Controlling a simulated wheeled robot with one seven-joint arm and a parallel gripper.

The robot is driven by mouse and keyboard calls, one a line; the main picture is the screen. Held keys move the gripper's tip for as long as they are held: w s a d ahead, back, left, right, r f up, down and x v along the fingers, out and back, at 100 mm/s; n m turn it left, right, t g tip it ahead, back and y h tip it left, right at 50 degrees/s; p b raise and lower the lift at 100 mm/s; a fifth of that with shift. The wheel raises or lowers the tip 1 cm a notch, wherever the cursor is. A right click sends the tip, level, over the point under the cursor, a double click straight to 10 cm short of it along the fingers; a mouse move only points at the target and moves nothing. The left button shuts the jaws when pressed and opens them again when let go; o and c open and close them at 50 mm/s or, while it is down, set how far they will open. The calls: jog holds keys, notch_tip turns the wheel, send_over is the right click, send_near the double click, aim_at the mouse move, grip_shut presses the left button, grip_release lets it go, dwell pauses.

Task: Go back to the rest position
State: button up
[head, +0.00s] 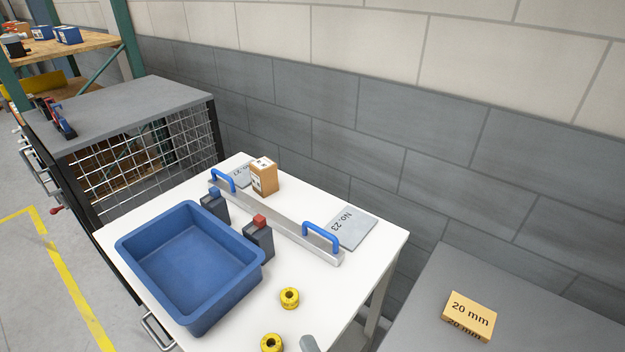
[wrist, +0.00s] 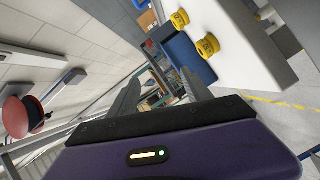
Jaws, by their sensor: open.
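My gripper (wrist: 160,92) shows in the wrist view with its two dark fingers apart and nothing between them. It points past the edge of the white table, which is tilted in that view. In the head view the white table (head: 345,290) holds a metal bar (head: 275,225) with two blue handles. Two dark blocks, one with a blue top (head: 214,205) and one with a red top (head: 259,238), stand beside the bar. Two yellow ring-shaped parts (head: 289,298) (head: 271,343) lie near the front. They also show in the wrist view (wrist: 180,19) (wrist: 207,46).
An empty blue bin (head: 190,265) fills the table's left part. A small cardboard box (head: 264,176) and a No. 23 plate (head: 351,228) sit behind the bar. A 20 mm box (head: 469,316) lies on a grey surface at right. A mesh-sided cabinet (head: 140,110) stands left.

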jog(key=s+d+m+h, duration=0.7)
jog(key=s+d+m, duration=1.1)
jog(key=s+d, duration=0.3)
jog(key=shift+s+r, duration=0.25)
jog(key=shift+s, duration=0.05)
